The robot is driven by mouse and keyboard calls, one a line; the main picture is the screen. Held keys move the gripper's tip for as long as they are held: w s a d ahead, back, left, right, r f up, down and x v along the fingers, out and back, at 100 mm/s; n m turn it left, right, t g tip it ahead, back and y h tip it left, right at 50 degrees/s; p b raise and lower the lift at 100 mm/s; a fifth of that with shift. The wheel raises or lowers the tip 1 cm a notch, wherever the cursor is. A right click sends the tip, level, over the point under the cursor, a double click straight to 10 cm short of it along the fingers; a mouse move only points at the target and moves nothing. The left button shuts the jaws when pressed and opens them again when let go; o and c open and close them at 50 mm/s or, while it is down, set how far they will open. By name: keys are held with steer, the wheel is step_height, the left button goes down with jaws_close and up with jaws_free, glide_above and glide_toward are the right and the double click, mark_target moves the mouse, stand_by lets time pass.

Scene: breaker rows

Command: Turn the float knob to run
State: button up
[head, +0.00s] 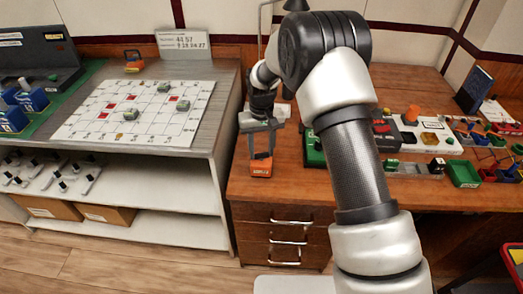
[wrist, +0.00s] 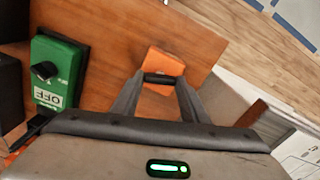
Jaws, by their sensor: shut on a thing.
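An orange box (head: 260,171) stands near the front left edge of the wooden desk; a small label on its front is too small to read. In the wrist view the orange box (wrist: 164,60) lies under my fingertips. My gripper (head: 261,156) points down over it. In the wrist view my gripper (wrist: 163,79) is shut on a short dark bar, which looks like a knob on the orange box. The knob's setting is hidden between the fingers. I cannot tell whether this is the float knob.
A green box (wrist: 58,72) with a black knob and an OFF label stands beside my gripper. My arm partly hides the desk. Bins and blocks, including a green tray (head: 464,173), fill the right side. A white grid board (head: 140,112) lies on the left table.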

mark_target(262, 154)
steer(key=shift+m, duration=1.1)
steer(key=o, duration=1.1)
steer(key=shift+c, duration=0.2)
steer(key=shift+r, duration=0.1)
step_height(262, 154, up, 17)
steer(key=p, duration=0.1)
steer(key=shift+r, duration=0.2)
